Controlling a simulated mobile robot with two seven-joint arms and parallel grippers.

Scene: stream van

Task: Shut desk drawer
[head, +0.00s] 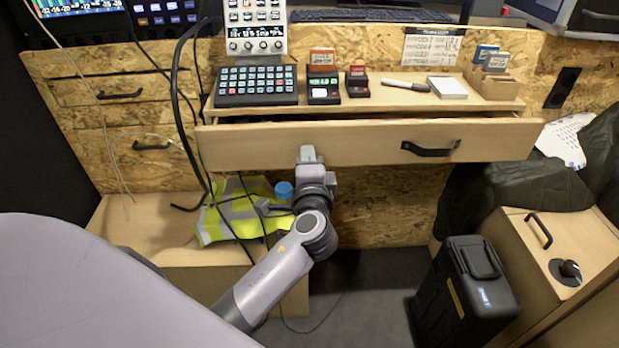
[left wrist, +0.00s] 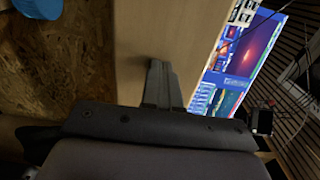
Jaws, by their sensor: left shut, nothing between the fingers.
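The desk drawer (head: 365,144) is a wide light-wood front with a black handle (head: 430,150) right of its middle. It stands partly open below the desk top, with a dark gap along its upper edge. My left gripper (head: 308,154) is shut and empty at the drawer front, left of the handle. In the left wrist view its closed fingers (left wrist: 160,80) lie against or just before the pale drawer front (left wrist: 180,30); I cannot tell if they touch. My right gripper is not in view.
The desk top holds a button panel (head: 257,86), small devices (head: 323,88), a pen (head: 405,86) and a notepad (head: 447,87). Black cables (head: 180,110) hang at left. A yellow vest (head: 235,212) lies on a low bench. A black case (head: 465,290) stands on the floor at right.

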